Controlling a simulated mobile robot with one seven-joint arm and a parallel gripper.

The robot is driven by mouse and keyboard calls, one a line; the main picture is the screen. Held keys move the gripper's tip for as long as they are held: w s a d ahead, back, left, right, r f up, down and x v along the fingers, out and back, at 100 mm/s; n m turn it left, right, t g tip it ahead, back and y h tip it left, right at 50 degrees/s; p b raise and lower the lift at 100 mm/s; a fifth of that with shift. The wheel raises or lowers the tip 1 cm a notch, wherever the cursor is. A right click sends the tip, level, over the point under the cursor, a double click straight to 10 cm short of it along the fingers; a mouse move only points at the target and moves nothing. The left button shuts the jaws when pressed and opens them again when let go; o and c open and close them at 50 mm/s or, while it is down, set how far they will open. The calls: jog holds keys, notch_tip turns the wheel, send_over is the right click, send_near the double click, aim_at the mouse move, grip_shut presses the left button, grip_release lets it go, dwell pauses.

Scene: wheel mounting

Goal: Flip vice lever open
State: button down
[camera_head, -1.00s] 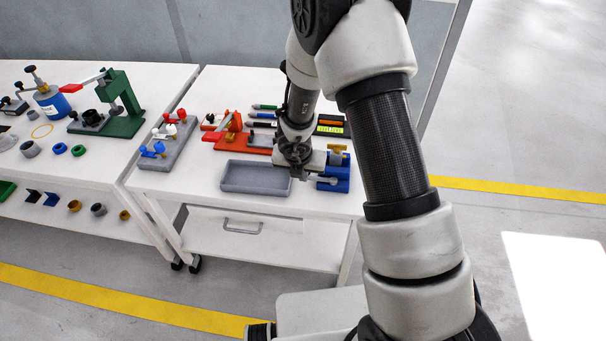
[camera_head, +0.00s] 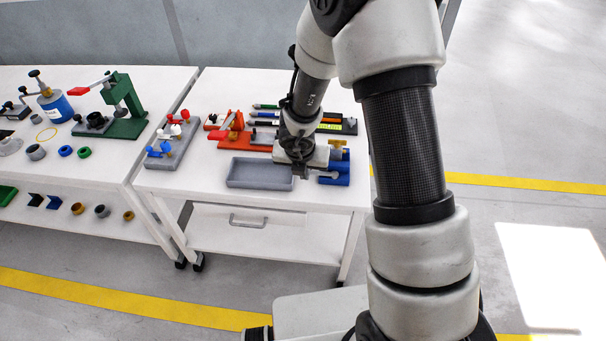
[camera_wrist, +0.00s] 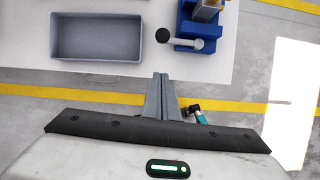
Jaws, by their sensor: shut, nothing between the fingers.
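A blue vice (camera_head: 342,166) stands at the right front of the white table, with a brass-coloured part (camera_head: 337,147) on top. In the wrist view the vice (camera_wrist: 188,24) is at the top right, partly cut off by the frame edge. Its lever bar (camera_wrist: 180,40) lies across the front, with a black knob at the left end and a pale knob at the right. My gripper (camera_wrist: 161,77) is shut and empty, its fingertips below and left of the lever in that view, apart from it. In the head view my wrist hides part of the vice and the fingertips are unclear.
A grey tray (camera_head: 260,184) lies left of the vice. An orange fixture with a red lever (camera_head: 236,121) and a grey block with red and blue knobs (camera_head: 173,141) stand further left. Pens lie behind. A second table (camera_head: 60,160) holds a green press (camera_head: 123,105).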

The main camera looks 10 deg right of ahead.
jog(key=shift+p+v, duration=0.5)
jog(key=shift+v, duration=1.6)
